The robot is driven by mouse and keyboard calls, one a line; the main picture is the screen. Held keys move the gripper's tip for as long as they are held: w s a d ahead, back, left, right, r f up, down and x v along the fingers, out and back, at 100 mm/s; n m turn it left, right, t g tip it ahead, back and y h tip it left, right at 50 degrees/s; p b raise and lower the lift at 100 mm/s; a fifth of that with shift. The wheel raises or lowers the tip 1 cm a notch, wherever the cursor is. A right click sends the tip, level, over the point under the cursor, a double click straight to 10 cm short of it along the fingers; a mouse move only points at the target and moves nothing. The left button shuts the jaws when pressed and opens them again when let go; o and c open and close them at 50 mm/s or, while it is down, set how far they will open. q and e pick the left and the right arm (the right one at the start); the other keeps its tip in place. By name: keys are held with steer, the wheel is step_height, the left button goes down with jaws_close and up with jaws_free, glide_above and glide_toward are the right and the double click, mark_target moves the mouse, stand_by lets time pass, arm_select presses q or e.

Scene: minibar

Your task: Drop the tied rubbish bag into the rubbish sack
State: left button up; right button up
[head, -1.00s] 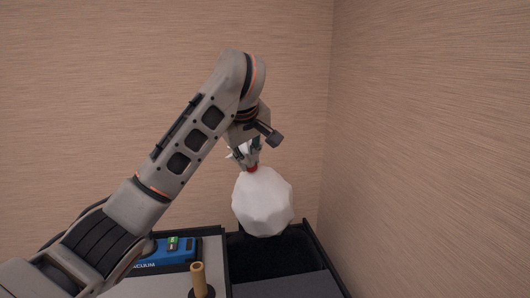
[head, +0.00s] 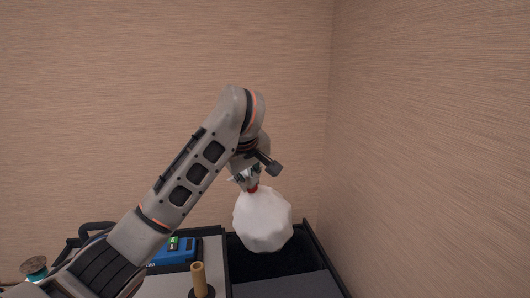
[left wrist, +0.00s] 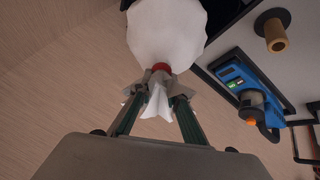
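The tied rubbish bag (head: 263,219) is white and rounded, with a red tie at its neck. My left gripper (head: 246,179) is shut on the bag's gathered neck, and the bag hangs below it. In the left wrist view the bag (left wrist: 166,32) shows beyond the fingers (left wrist: 158,100), which pinch the white tail by the red tie. The bag hangs over a dark, open-topped compartment (head: 300,262) at the right end of the cart, which seems to be the rubbish sack. The bag hides part of its opening. My right gripper is not in view.
A blue vacuum device (head: 174,252) sits on the cart's grey top (head: 213,250), left of the compartment. A wooden handle (head: 198,279) stands upright nearer me. A teal-and-grey item (head: 35,268) is at far left. Walls close in behind and on the right.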

arm_select(q)
steer(key=o, duration=0.5)
steer(key=v, duration=1.2)
steer(key=shift+s, duration=0.1)
